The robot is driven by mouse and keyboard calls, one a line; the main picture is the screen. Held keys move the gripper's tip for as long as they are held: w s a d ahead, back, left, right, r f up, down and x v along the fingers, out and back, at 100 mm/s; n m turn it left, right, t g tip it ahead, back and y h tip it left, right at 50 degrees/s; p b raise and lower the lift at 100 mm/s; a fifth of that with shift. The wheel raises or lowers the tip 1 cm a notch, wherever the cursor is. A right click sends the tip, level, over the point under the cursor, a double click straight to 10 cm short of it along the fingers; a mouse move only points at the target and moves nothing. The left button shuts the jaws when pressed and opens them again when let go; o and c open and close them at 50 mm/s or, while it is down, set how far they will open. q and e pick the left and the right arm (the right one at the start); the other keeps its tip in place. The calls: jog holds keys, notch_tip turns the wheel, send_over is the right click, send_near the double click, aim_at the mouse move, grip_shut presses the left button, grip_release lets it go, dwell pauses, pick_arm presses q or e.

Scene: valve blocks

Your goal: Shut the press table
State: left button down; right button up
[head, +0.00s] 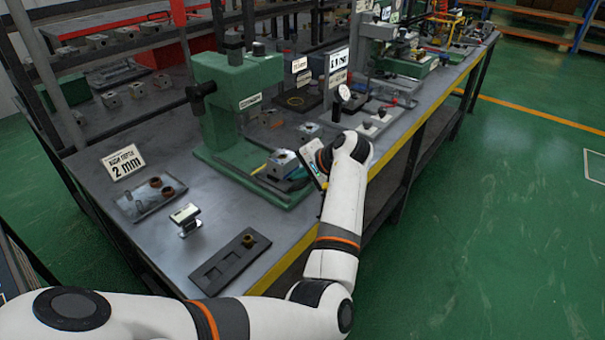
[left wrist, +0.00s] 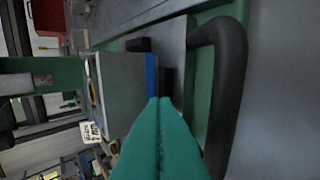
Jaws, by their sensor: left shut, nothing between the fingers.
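The green press (head: 222,100) stands on the workbench, with a green base and a black knob on its left side. A grey metal block (head: 282,162) sits at the front of the press, on or by its table; I cannot tell how far out the table is. In the left wrist view a grey block with a blue strip (left wrist: 124,92) lies beyond the fingers. A black curved handle (left wrist: 230,90) is just right of them. My left gripper (head: 299,172) is at the press front. Its teal fingers (left wrist: 160,112) are shut and empty, beside the handle; contact is unclear. My right gripper is out of view.
A "2 mm" sign (head: 123,163), a tray with small rings (head: 146,200), a small metal stand (head: 186,217) and a dark slotted plate (head: 226,262) occupy the near bench. A dial gauge (head: 344,93) stands right of the press. The yellow bench edge (head: 430,105) borders open green floor.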

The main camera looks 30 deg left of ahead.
aim_at(286, 162)
pick_arm(q)
jog(key=a, duration=0.1)
jog(key=a+p, duration=0.1)
jog(key=a, duration=0.1)
jog(key=a+r+p, duration=0.1)
jog(key=a, duration=0.1)
jog(key=shift+a, duration=0.1)
jog(key=a, duration=0.5)
jog(key=a+f+p, duration=0.1)
jog(key=a, duration=0.2)
jog(key=shift+w, duration=0.4)
jog(key=shift+a, duration=0.3)
